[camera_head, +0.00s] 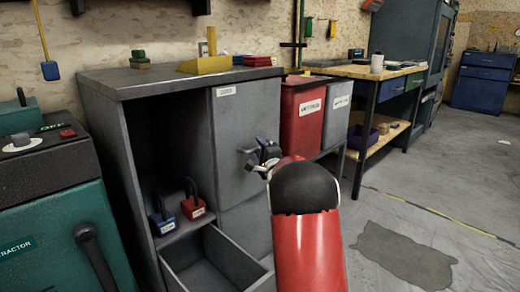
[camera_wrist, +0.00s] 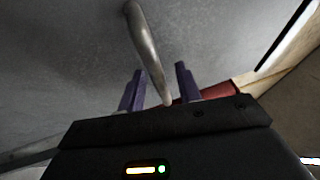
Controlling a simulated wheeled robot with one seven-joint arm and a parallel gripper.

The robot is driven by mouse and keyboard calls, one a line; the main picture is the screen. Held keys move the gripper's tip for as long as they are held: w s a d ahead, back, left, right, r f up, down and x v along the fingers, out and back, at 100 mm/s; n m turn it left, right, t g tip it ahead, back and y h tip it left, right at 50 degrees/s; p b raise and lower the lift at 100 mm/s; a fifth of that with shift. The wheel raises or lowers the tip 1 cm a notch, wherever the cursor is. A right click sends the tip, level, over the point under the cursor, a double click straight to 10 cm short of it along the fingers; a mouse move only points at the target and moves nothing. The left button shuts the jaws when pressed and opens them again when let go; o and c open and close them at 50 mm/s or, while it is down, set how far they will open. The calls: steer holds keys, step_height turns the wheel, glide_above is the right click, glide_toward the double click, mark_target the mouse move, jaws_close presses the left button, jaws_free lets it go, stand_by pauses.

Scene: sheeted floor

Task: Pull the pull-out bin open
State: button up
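The grey cabinet (camera_head: 180,76) stands against the wall. Its upper right front panel (camera_head: 232,125), with a small label at the top, looks like the front of the pull-out bin and sits flush with the cabinet. A metal bar handle (camera_head: 246,151) sticks out from this panel; it also shows in the wrist view (camera_wrist: 148,45). My gripper (camera_head: 264,152) is at the handle, partly hidden by my red arm. In the wrist view, the purple fingers of my gripper (camera_wrist: 161,88) are apart, with the handle's lower end between them and gaps on both sides.
A grey drawer (camera_head: 180,272) stands open at the cabinet's lower left. Blue (camera_head: 162,222) and red (camera_head: 193,207) padlocks sit on the shelf above it. A red bin (camera_head: 303,115) stands to the right. The floor (camera_head: 450,190) at right is clear.

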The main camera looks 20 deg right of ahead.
steer(key=shift+w, duration=0.1)
jaws_close()
stand_by(0.4)
